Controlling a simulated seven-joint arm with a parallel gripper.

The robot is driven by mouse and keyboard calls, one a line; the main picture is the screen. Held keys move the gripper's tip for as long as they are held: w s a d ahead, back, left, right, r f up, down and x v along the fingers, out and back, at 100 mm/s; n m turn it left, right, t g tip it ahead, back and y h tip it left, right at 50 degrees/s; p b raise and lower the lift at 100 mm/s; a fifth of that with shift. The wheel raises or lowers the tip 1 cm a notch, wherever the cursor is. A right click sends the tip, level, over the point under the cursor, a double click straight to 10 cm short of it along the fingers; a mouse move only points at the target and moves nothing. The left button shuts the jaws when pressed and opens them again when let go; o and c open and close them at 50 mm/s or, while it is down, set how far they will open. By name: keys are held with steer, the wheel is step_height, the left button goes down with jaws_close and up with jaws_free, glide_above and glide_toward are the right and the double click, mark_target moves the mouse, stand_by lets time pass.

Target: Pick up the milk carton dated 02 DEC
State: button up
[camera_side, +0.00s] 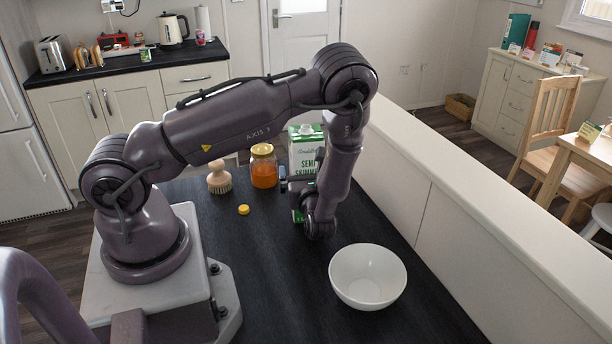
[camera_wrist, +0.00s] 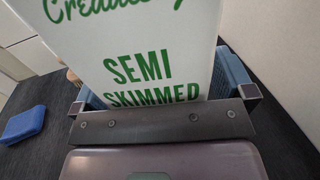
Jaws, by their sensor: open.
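One milk carton stands upright on the dark worktop, white and green with "SEMI SKIMMED" lettering (camera_side: 301,150); my arm partly covers it in the side view. No date can be read on it. In the wrist view the carton (camera_wrist: 150,45) fills the space ahead of my gripper (camera_wrist: 163,92). My gripper is open, with one blue finger at each side of the carton. The carton's face is close to the gripper's dark front bar, and I cannot tell whether either finger touches it. In the side view my gripper is mostly hidden by my arm.
A white bowl (camera_side: 367,281) stands at the front right. A jar with orange contents (camera_side: 264,170), a brush (camera_side: 219,180) and a yellow cap (camera_side: 243,210) are left of the carton. A blue block (camera_wrist: 22,123) lies left in the wrist view. A pale ledge (camera_side: 480,200) runs along the right.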

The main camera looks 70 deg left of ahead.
steer(key=c, duration=1.1)
steer(key=shift+r, duration=0.15)
